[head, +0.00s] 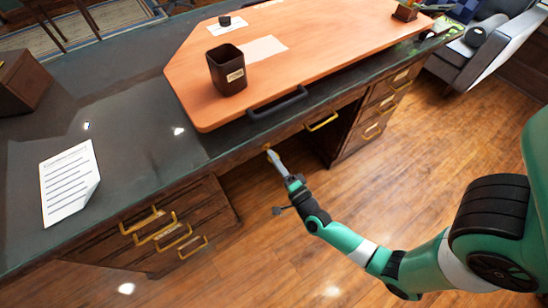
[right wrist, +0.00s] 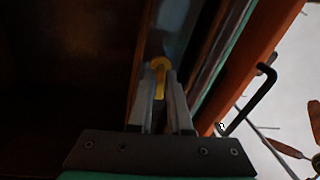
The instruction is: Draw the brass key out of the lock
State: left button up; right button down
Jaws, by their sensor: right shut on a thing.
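The brass key (right wrist: 160,84) shows in the right wrist view as a yellow piece between the two grey fingers of my right gripper (right wrist: 163,88). The gripper is shut on it. Its far end meets a round yellow part at the desk's front edge; I cannot tell whether that is the lock or part of the key. In the head view my right gripper (head: 270,154) reaches up to the front of the dark desk, with a small yellow spot (head: 266,147) at its tip. The lock opening is hidden. My left gripper is not in view.
Drawers with brass handles (head: 322,121) flank the knee space. Wood floor (head: 300,240) is open in front.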

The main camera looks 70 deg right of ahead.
jog(key=shift+s, duration=0.1)
jog(key=p+v, duration=0.2)
jog(key=v, duration=0.8)
dwell(1.4)
